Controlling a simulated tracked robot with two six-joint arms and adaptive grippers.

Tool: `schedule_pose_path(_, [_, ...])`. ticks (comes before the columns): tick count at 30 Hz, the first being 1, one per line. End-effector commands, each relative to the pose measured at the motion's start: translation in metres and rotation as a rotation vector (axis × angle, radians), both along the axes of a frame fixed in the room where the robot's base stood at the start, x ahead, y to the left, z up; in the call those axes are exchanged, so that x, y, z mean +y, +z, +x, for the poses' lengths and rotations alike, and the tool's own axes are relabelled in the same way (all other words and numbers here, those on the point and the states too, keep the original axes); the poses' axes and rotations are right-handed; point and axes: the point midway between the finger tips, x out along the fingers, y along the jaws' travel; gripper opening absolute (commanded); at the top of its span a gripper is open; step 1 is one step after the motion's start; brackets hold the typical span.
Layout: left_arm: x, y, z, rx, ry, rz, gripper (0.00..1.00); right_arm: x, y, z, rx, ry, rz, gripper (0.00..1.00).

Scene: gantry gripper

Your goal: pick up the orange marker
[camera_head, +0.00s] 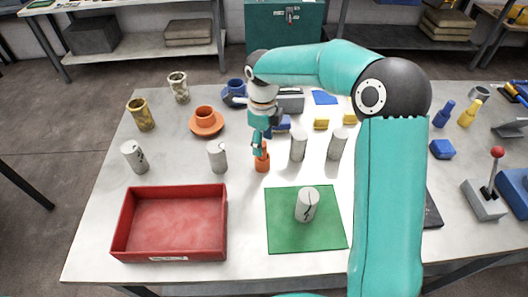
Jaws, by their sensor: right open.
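The orange marker (262,163) stands upright on the white table, near the middle. My right arm comes in from the right and reaches over the table. My right gripper (259,143) points down at the marker's upper part, with its fingers open. The fingers partly cover the marker's top, and I cannot tell whether they touch it. My left gripper is not in view.
Grey cylinders stand close on both sides, one (218,157) to the left and one (298,147) to the right. A red tray (120,228) and a green mat (283,240) with a cracked grey cylinder (307,204) lie in front. An orange cup and saucer (206,128) sit behind left.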

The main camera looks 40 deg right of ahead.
Motion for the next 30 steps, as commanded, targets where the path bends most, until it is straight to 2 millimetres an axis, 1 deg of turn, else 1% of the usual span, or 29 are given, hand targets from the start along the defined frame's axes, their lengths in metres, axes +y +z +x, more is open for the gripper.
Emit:
schedule_pose_path(1, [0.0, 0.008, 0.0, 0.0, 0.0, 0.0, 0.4, 0.0, -0.005, 0.0, 0.006, 0.001, 0.0, 0.58])
schedule_pose_path(3, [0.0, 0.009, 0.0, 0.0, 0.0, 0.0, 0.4, 0.0, -0.016, 0.0, 0.004, 0.0, 0.0, 0.58])
schedule_pose_path(6, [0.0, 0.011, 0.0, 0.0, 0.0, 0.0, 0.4, 0.0, -0.026, 0.0, 0.003, 0.0, -0.001, 0.58])
schedule_pose_path(9, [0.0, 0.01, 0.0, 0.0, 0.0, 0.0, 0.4, 0.0, -0.029, 0.001, 0.0, 0.001, 0.0, 0.58])
schedule_pose_path(14, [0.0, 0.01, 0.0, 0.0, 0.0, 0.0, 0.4, 0.0, -0.029, 0.001, -0.001, 0.001, 0.001, 0.58])
schedule_pose_path(17, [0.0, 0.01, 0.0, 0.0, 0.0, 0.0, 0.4, 0.0, -0.029, 0.001, -0.001, 0.001, 0.001, 0.43])
schedule_pose_path(24, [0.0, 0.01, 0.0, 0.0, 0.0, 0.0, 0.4, 0.0, -0.029, 0.001, -0.001, 0.001, 0.001, 0.03])
schedule_pose_path(25, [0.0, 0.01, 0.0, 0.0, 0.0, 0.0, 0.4, 0.0, -0.029, 0.001, -0.001, 0.001, 0.0, 0.0])
schedule_pose_path(30, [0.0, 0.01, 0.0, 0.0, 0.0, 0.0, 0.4, 0.0, -0.029, 0.001, -0.001, 0.001, 0.0, 0.0])
